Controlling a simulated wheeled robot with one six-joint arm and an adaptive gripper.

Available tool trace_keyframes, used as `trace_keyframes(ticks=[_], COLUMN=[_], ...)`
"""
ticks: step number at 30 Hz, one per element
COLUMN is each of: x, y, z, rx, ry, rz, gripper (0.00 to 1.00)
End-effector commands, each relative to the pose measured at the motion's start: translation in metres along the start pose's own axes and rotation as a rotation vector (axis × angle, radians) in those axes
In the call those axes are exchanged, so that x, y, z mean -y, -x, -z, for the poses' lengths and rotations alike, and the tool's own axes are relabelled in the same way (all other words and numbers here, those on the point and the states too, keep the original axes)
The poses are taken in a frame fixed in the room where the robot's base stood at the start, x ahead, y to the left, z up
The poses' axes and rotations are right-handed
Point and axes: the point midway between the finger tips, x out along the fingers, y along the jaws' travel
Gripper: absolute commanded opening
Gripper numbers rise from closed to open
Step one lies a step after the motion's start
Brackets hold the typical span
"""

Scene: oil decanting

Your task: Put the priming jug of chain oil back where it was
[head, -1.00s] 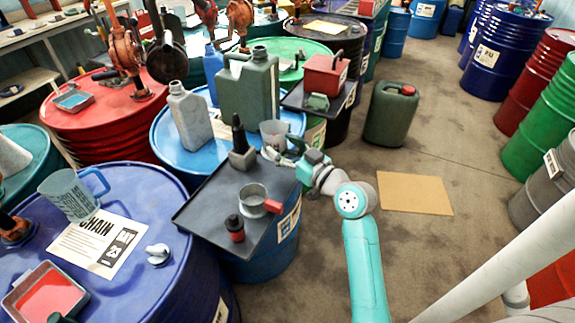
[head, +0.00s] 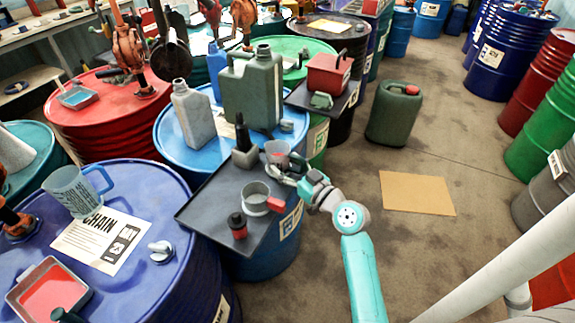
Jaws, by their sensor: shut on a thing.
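My gripper (head: 281,166) is shut on a small translucent cup-like jug (head: 277,149) at the far right corner of the dark tray (head: 205,207). The jug shows a reddish tint inside. The fingers partly hide its lower part, so I cannot tell whether it touches the tray. A sheet marked CHAIN (head: 103,240) lies on the dark blue drum (head: 150,190) at the left. A bluish see-through measuring jug (head: 72,190) with a handle stands beside that sheet.
The tray also holds a grey round pot with a red handle (head: 256,198), a small dark bottle with red (head: 238,226) and a black-topped block (head: 244,155). A green jerrycan (head: 252,95) and grey bottle (head: 194,115) stand behind. Floor at right is clear around cardboard (head: 417,193).

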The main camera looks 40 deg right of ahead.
Motion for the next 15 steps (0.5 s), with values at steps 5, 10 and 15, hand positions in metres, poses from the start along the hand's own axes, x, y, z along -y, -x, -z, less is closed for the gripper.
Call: trace_keyframes(ticks=[5, 10, 15], x=[-0.0001, 0.0, 0.0], y=[0.0001, 0.0001, 0.0001], z=[-0.0048, -0.0074, -0.0072], rx=[0.0, 0.001, 0.0], ry=[0.0, 0.0, 0.0], rz=[0.0, -0.001, 0.0], gripper=[0.15, 0.81, 0.92])
